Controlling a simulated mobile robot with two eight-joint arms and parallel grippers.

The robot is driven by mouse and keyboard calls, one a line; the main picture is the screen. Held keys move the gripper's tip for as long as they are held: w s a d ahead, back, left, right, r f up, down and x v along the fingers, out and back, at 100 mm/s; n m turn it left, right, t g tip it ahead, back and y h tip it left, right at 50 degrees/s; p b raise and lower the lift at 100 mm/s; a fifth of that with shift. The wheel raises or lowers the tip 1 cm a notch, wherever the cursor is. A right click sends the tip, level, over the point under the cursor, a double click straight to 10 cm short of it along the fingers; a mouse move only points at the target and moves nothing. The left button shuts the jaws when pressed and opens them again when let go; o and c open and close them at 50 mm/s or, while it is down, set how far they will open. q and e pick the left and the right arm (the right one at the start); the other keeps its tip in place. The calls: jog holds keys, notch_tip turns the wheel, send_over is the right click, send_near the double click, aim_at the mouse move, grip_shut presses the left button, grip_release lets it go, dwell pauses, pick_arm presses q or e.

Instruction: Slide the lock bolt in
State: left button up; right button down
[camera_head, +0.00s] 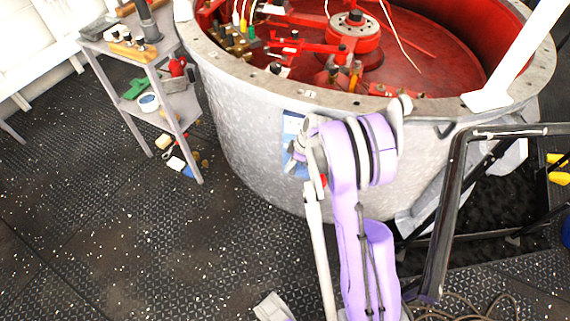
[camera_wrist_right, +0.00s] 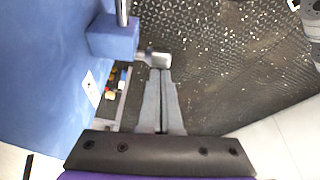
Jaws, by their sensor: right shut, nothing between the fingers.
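My right gripper (camera_wrist_right: 160,76) is shut and empty, its two grey fingers pressed together. In the wrist view a small pale metal piece (camera_wrist_right: 156,58), perhaps the end of the lock bolt, lies just beyond the fingertips; I cannot tell whether they touch. Left of it, a blue block (camera_wrist_right: 113,36) on a large blue panel (camera_wrist_right: 45,75) has a metal rod (camera_wrist_right: 122,11) standing at it. In the head view my purple right arm covers most of this spot; only part of the blue panel (camera_head: 291,128) shows against the grey tub wall. The left gripper is not in view.
The large round grey tub (camera_head: 245,150) with a red interior (camera_head: 430,70) fills the back. A grey shelf cart (camera_head: 180,105) with tools stands to the left. A black metal frame (camera_head: 447,215) is at the right. Dark riveted floor (camera_head: 110,240) lies open at the left.

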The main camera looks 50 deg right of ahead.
jog(key=p+v, duration=0.2)
jog(key=v, duration=0.9)
jog(key=shift+a+f, duration=0.1)
jog(key=shift+f, duration=0.05)
dwell(0.4)
